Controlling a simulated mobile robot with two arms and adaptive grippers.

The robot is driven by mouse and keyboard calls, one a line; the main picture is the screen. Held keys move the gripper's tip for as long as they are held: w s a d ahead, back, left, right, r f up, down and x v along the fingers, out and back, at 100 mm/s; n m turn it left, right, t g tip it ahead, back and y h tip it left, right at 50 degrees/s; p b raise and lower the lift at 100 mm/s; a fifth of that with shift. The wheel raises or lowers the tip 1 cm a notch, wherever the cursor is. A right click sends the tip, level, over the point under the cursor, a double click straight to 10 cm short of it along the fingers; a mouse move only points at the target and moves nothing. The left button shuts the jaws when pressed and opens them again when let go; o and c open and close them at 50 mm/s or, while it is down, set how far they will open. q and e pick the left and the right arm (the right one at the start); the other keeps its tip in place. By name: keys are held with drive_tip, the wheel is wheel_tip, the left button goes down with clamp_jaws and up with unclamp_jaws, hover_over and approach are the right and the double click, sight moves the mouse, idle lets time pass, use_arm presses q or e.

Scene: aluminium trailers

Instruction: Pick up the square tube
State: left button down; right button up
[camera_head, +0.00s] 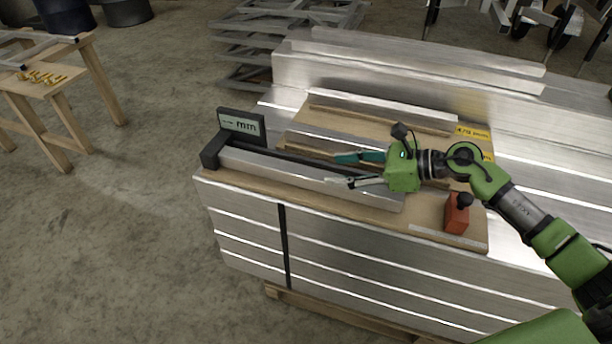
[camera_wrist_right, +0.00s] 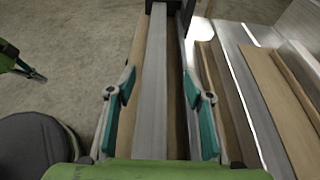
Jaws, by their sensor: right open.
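The square tube (camera_head: 285,172) is a long silver bar lying along the front of a wooden board. Its left end is at a black stop with an "mm" display (camera_head: 241,124). My right gripper (camera_head: 333,169) is open above the tube, with teal fingers pointing left along it. In the right wrist view the tube (camera_wrist_right: 151,60) runs between the two open fingers (camera_wrist_right: 160,80), nearer the left one. I cannot tell how far above it they are. Part of my left gripper (camera_wrist_right: 28,70) shows at the left edge of that view; its fingers are unclear.
A red block with a black knob (camera_head: 457,216) stands on the board's right end. A wooden strip (camera_head: 380,118) lies behind. Stacked aluminium profiles (camera_head: 420,80) rise at the back. A wooden trestle table (camera_head: 55,90) with yellow pieces stands left, beyond open floor.

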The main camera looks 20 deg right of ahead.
sight(310, 172)
drive_tip(key=x, duration=0.6)
drive_tip(key=shift+s+a, duration=0.15)
drive_tip(key=shift+s, duration=0.15)
clamp_jaws()
drive_tip(key=shift+r, duration=0.15)
